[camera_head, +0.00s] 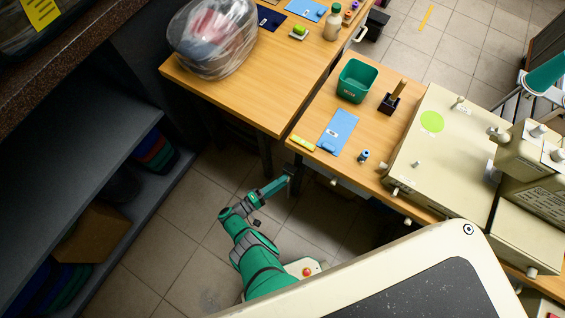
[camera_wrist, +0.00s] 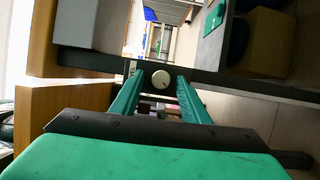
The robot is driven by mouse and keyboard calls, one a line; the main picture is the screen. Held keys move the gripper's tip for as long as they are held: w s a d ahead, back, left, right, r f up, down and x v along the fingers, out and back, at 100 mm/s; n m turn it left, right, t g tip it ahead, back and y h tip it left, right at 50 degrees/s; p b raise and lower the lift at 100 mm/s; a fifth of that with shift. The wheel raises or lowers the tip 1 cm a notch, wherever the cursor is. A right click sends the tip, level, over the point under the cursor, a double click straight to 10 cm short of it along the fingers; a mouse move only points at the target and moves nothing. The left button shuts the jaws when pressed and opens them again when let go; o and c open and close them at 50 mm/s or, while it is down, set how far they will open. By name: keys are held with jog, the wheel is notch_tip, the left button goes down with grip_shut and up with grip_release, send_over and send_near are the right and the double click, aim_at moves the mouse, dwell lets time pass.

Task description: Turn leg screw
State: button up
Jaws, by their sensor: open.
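A round cream screw knob (camera_wrist: 161,79) with a small mark on its face shows in the wrist view, on a dark metal bar (camera_wrist: 85,62). My gripper (camera_wrist: 158,82) is open, with its two green fingers reaching forward to the left and right of the knob. The knob appears between the fingertips; I cannot tell whether either finger touches it. In the head view my gripper (camera_head: 286,180) is low beside the front edge of the wooden sewing table (camera_head: 318,118), near its left corner. I cannot make out the same knob clearly there.
A bagged comforter (camera_head: 212,38) lies on the other wooden table (camera_head: 250,95). A green bin (camera_head: 357,80), a blue card (camera_head: 338,131) and a cream sewing machine (camera_head: 440,150) stand on the sewing table. Grey shelving (camera_head: 60,180) is at left. Tiled floor (camera_head: 180,245) is clear around my arm.

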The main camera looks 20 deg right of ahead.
jog(key=shift+r, duration=0.1)
jog(key=shift+o, duration=0.2)
jog(key=shift+r, duration=1.3)
jog(key=o, duration=0.5)
jog(key=shift+s+a+r, duration=0.2)
jog(key=shift+s+r, duration=0.25)
jog(key=shift+r, duration=0.15)
jog(key=o, duration=0.5)
jog(key=shift+s+a+r, duration=0.1)
jog(key=shift+s+r, duration=0.45)
jog(key=shift+r, duration=0.15)
jog(key=s+r, duration=0.2)
jog(key=r, duration=0.1)
jog(key=shift+s+a+r, duration=0.15)
jog(key=shift+s+a, duration=0.2)
jog(key=shift+a, duration=0.05)
jog(key=c, duration=1)
jog(key=s+r, duration=0.1)
jog(key=s, duration=0.2)
jog(key=s+a+r, duration=0.1)
jog(key=s, duration=0.2)
jog(key=s+a+r, duration=0.1)
jog(key=s+r, duration=0.1)
jog(key=shift+s+a+r, duration=0.1)
jog(key=shift+s+a, duration=0.05)
jog(key=shift+s, duration=0.25)
jog(key=shift+c, duration=0.2)
